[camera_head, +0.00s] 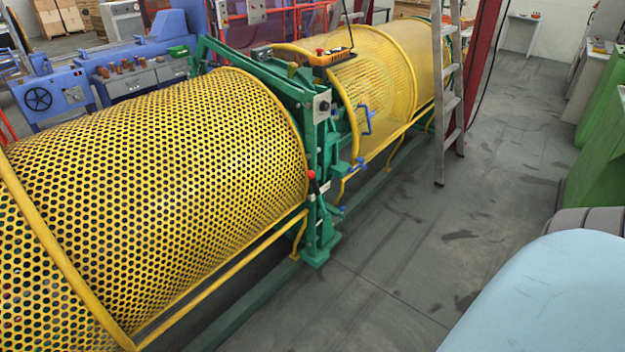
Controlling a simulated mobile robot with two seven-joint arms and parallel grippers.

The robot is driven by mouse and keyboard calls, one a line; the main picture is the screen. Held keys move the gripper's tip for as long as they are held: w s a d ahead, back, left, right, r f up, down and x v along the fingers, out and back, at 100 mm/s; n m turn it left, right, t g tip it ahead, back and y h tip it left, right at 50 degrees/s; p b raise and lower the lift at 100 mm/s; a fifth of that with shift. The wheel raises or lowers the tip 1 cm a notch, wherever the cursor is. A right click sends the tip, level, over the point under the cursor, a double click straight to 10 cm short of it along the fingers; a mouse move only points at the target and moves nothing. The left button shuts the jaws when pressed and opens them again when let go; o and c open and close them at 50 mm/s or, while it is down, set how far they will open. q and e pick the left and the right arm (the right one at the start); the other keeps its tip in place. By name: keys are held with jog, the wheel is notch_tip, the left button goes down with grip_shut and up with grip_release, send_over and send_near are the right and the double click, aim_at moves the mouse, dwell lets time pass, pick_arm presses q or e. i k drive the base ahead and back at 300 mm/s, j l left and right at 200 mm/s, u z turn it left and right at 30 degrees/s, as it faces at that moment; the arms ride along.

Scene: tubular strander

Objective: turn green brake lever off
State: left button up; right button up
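A green upright frame (324,150) stands between the yellow perforated guard drum (160,190) on the left and a second yellow mesh guard (385,75) behind it. A short lever with a red knob (312,175) is on the front of this frame, low down, and points roughly upward. I cannot tell whether this is the brake lever or whether its position is on or off. A long green bar (240,62) slopes along the top of the frame. Neither of my grippers is in view.
A grey step ladder (447,90) stands on the floor right of the machine. A yellow rail (225,275) runs low along the drum. Blue machinery (130,80) is behind at the left. The grey floor (400,250) right of the green frame is clear. Green cabinets (600,150) line the right.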

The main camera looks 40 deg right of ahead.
aim_at(320, 197)
jog(key=i+l, duration=0.1)
jog(key=l, duration=0.4)
jog(key=i+l, duration=0.15)
jog(key=l, duration=0.4)
jog(key=i+l, duration=0.1)
jog(key=l, duration=0.4)
jog(key=i+l+u, duration=0.1)
jog(key=l, duration=0.45)
jog(key=i+l, duration=0.3)
jog(key=i, duration=0.2)
